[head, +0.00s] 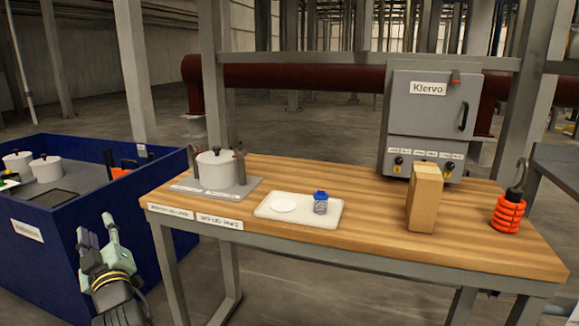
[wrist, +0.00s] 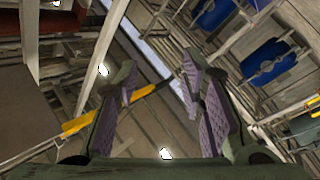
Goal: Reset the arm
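My gripper (head: 97,232) is raised at the lower left of the head view, in front of the blue bin and left of the workbench. Its fingers point up and stand apart. In the wrist view the two padded fingers (wrist: 158,90) are spread with nothing between them. That view looks up into the building's steel frame. Most of my arm is below the edge of the head view.
The wooden workbench (head: 375,245) holds a white pot (head: 215,170) on a grey plate, a white tray (head: 268,216) with a disc and blue-lidded jar (head: 320,203), a cardboard box (head: 424,198), an orange coil (head: 508,214) and a grey cabinet (head: 425,115). The blue bin (head: 85,225) stands left.

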